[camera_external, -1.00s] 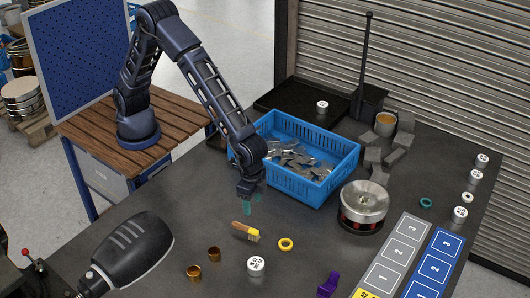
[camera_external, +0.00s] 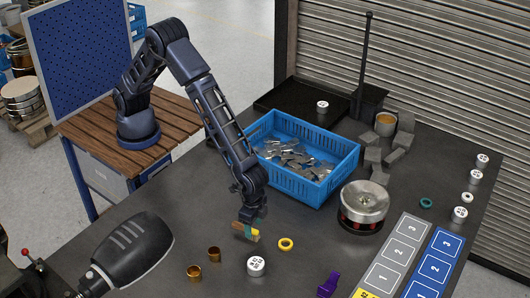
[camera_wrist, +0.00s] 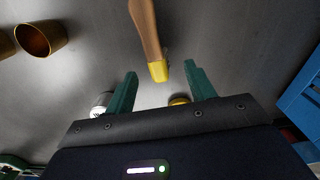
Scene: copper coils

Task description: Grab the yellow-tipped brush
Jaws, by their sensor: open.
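The yellow-tipped brush (camera_external: 246,232) lies on the dark table in front of the blue crate, with a brown handle and a yellow end. In the wrist view the brush (camera_wrist: 150,40) runs down from the top edge, and its yellow tip reaches toward the space between my fingers. My gripper (camera_external: 250,225) is low over the brush in the external view and partly covers it. In the wrist view my gripper (camera_wrist: 158,80) shows two green fingers spread apart, with nothing held between them. I cannot tell the exact height of the fingers above the table.
A yellow ring (camera_external: 286,244) lies just right of the brush. Two copper rings (camera_external: 214,254) and a white-topped cylinder (camera_external: 257,266) stand nearer the front. The blue crate (camera_external: 318,190) of metal pieces is behind. A dark rounded device (camera_external: 130,248) is at the left.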

